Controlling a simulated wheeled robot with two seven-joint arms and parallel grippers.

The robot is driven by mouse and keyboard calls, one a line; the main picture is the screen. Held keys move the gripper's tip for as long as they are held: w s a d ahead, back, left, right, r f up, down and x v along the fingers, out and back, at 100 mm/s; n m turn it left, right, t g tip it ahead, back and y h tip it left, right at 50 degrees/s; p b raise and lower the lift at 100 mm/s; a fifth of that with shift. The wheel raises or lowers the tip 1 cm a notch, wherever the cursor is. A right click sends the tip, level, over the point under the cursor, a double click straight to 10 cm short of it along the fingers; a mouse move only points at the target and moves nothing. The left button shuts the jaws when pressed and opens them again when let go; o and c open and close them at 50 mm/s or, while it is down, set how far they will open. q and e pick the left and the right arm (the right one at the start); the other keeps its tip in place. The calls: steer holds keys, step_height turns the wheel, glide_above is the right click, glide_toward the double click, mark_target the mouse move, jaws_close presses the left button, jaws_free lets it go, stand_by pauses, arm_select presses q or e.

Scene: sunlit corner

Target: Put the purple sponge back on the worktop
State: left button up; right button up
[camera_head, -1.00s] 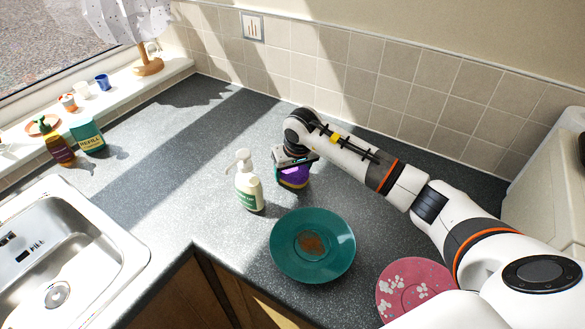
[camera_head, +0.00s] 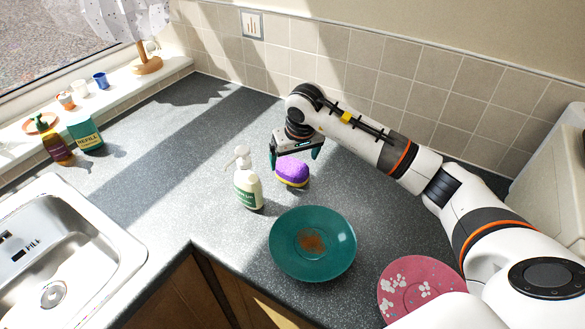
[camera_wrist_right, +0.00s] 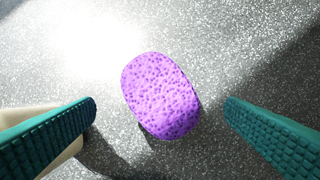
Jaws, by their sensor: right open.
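The purple sponge (camera_head: 292,172), with a yellow underside, lies on the grey speckled worktop (camera_head: 225,130) behind the teal plate and right of the white pump bottle. In the right wrist view the sponge (camera_wrist_right: 160,96) sits between the fingers, with a gap on both sides. My right gripper (camera_head: 295,155) is open and empty just above and behind the sponge, its teal fingers spread apart. My left gripper is not in view.
The white pump bottle (camera_head: 247,183) stands close left of the sponge. A soiled teal plate (camera_head: 290,258) and a stained pink plate (camera_head: 440,277) lie in front. The sink (camera_head: 75,240) is at left. The worktop behind the bottle is clear.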

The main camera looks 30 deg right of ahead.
steer(key=b+v, duration=0.1)
steer(key=v, duration=0.5)
steer(key=shift+r, duration=0.3)
steer(key=shift+s+a+f, duration=0.1)
steer(key=shift+s, duration=0.05)
